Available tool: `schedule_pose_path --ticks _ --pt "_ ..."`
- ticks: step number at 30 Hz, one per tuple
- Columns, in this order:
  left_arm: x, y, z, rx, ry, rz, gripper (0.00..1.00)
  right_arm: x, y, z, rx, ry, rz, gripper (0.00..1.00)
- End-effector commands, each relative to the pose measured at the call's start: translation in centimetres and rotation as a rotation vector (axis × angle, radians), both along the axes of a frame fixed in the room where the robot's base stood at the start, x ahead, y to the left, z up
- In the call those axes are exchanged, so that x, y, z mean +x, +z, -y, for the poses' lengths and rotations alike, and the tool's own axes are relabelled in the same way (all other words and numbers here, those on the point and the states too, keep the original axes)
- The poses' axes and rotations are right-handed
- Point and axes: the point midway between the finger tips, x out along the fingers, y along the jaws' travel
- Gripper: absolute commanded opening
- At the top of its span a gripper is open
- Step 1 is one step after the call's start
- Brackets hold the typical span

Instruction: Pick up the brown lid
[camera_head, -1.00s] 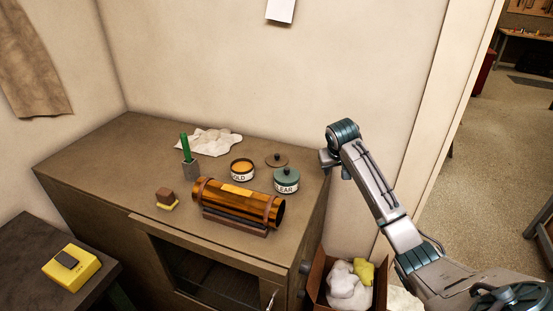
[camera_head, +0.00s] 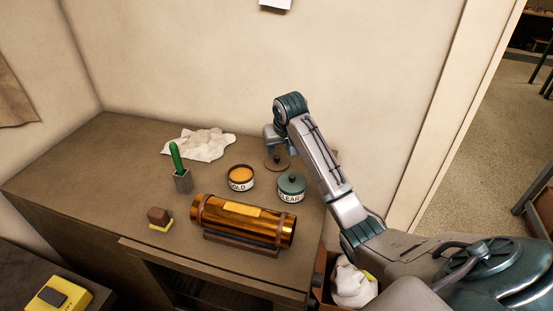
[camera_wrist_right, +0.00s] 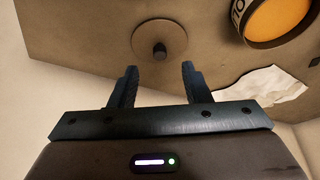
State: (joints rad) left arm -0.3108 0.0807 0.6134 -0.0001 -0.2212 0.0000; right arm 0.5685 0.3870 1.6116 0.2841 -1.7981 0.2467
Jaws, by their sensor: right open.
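The brown lid (camera_head: 277,164), a flat disc with a small dark knob, lies on the cabinet top behind the jars. In the right wrist view the lid (camera_wrist_right: 159,41) lies beyond the fingertips, roughly centred between them and apart from them. My right gripper (camera_wrist_right: 158,68) is open and empty. In the head view my right gripper (camera_head: 274,146) is over the back of the cabinet top, close to the lid, and the wrist partly hides the lid's surroundings. My left gripper is not in view.
An open jar of gold (camera_head: 241,185) and a green-lidded CLEAR jar (camera_head: 290,197) stand close to the lid. A brass tube (camera_head: 222,216) rests on a cradle in front.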

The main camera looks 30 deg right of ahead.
Motion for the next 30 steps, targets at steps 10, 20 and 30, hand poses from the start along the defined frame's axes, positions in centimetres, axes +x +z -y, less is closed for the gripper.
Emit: schedule_pose_path --ticks 10,20,30 --pt "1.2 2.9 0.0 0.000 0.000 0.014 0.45 1.2 -2.7 0.4 0.002 -0.001 -0.005 0.43" --pt "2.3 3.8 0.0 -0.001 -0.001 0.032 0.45 2.2 -5.5 0.8 0.000 0.000 0.000 0.43" --pt "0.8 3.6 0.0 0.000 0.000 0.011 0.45 2.2 -5.5 0.8 0.000 0.000 0.000 0.04"
